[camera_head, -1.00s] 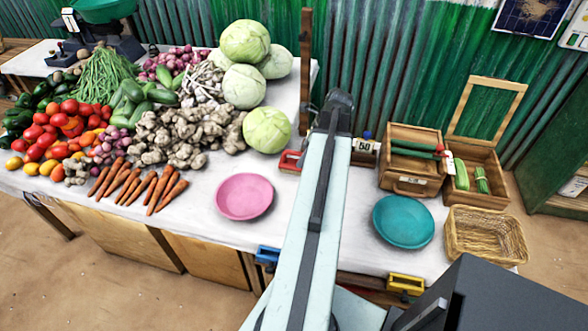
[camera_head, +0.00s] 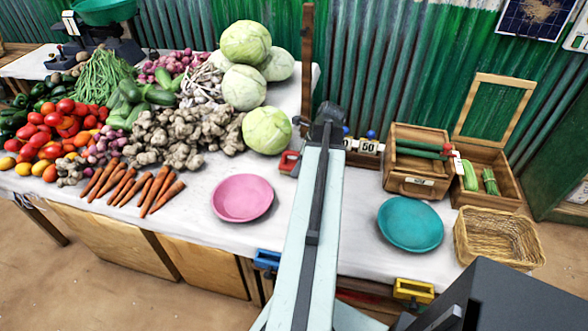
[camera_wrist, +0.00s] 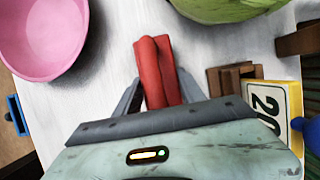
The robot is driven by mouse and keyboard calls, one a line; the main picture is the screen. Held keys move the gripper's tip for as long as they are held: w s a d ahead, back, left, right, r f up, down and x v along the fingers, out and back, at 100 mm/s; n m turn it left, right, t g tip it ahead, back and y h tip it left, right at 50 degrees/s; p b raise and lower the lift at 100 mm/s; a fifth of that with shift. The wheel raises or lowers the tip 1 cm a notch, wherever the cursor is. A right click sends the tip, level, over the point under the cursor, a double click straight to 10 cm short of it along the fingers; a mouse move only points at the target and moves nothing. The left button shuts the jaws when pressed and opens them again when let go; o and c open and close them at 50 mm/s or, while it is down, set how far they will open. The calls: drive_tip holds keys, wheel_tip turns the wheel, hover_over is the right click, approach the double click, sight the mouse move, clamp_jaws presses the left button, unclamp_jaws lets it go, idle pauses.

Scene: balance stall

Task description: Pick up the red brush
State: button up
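A red object (camera_wrist: 157,70), which looks like the red brush, lies on the white table in the wrist view. It has two long ridges, and its near end is hidden by my gripper's body. My gripper (camera_wrist: 160,78) has one grey finger on each side of it, apart; I see no clear grip on it. In the head view the red object (camera_head: 289,163) sits just left of my arm's far end. My fingers are hidden there.
A pink plate (camera_head: 242,198) lies left of my arm and a teal plate (camera_head: 411,224) right of it. A cabbage (camera_head: 267,130) sits behind the red object. A yellow-sided number block (camera_wrist: 275,110) stands to the right. Wooden boxes (camera_head: 412,184) and a basket (camera_head: 462,240) are farther right.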

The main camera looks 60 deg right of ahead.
sight(293, 152)
clamp_jaws()
wheel_tip(293, 152, up, 10)
drive_tip(key=p, duration=1)
drive_tip(key=shift+r, duration=0.15)
drive_tip(key=shift+a+f, duration=0.1)
drive_tip(key=shift+f, duration=0.1)
